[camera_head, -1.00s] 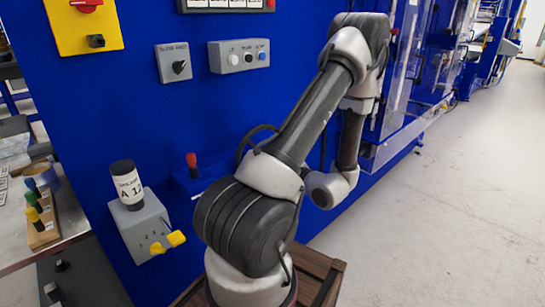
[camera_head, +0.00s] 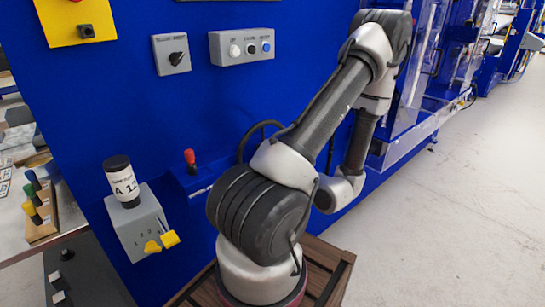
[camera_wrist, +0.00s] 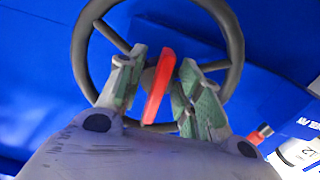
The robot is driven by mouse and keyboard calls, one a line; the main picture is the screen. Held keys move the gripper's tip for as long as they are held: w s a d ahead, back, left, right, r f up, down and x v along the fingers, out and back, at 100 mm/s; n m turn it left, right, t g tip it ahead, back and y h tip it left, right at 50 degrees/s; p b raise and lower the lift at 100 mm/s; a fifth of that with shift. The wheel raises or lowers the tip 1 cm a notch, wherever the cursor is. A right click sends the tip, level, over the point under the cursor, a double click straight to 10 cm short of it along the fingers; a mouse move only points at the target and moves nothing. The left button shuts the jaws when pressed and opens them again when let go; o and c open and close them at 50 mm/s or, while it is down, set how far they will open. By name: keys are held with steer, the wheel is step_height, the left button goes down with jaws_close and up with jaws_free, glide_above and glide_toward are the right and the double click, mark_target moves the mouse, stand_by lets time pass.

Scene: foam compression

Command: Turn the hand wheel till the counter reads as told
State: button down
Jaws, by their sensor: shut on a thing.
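A dark hand wheel (camera_wrist: 236,45) with thin spokes fills the upper part of the wrist view, against the blue panel. A slim red grip (camera_wrist: 158,88) stands in front of the wheel's middle. My gripper (camera_wrist: 160,75) is shut on this red grip, with one pale green-padded finger on each side. I see no counter reading in either view now.
The blue panel (camera_head: 110,90) carries a rotary switch box (camera_head: 171,54) and a button box (camera_head: 242,46). A grey box (camera_head: 136,222) with yellow knobs and a labelled canister (camera_head: 122,180) stands at left. A red-knobbed lever (camera_head: 190,160) is near my arm.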

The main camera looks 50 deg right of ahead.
steer(key=shift+f, duration=0.15)
steer(key=c, duration=1.1)
jaws_free()
steer(key=shift+s, duration=0.1)
steer(key=v, duration=1.1)
steer(key=shift+s, duration=0.4)
